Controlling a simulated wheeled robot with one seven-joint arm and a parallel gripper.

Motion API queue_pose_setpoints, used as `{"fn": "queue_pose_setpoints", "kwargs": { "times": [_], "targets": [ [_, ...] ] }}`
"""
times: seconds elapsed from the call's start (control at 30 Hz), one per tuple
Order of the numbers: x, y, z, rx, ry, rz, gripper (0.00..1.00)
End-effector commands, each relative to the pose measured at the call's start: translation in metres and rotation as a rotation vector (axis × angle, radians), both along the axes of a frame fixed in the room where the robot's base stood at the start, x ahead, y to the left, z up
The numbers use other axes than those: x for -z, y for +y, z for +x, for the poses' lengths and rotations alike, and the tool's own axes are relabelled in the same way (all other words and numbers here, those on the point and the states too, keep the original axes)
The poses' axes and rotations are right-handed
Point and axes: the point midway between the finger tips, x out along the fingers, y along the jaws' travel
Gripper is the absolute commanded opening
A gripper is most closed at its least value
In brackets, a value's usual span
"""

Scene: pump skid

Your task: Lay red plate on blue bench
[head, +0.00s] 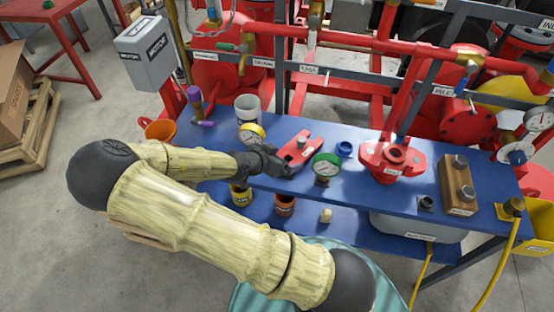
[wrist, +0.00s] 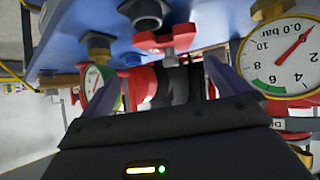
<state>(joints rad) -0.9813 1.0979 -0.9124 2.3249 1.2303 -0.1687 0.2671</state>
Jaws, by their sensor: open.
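The red plate (head: 301,148) has a notched end, a pale label and a dark knob. In the head view it is at the blue bench (head: 335,186), left of the green-rimmed gauge. I cannot tell whether it lies flat on the top. My gripper (head: 281,161) is at the plate's left end, open. In the wrist view a red part with a metal knob (wrist: 166,40), likely the plate, shows beyond the open fingers (wrist: 165,88). My dark wrist hides part of the bench.
A yellow-rimmed gauge (head: 251,133), a green-rimmed gauge (head: 325,167) and a blue ring (head: 345,149) are close around the plate. A red flanged fitting (head: 393,160) and wooden block (head: 457,185) stand to the right. Bare blue top shows between them.

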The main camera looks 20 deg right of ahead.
Motion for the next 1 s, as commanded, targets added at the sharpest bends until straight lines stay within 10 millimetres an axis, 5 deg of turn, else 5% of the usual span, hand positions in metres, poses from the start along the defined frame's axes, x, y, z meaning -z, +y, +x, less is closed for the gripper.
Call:
{"fn": "queue_pose_setpoints", "kwargs": {
  "times": [0.17,0.37,0.7,1.0],
  "targets": [
    [0.019,0.013,-0.027,-0.049,0.208,0.224,1.0],
    [0.011,0.042,-0.05,-0.208,0.383,0.452,1.0],
    [-0.059,0.072,-0.08,-0.618,0.513,0.626,1.0],
    [-0.126,0.063,-0.114,-0.951,0.579,0.486,1.0]
  ]
}}
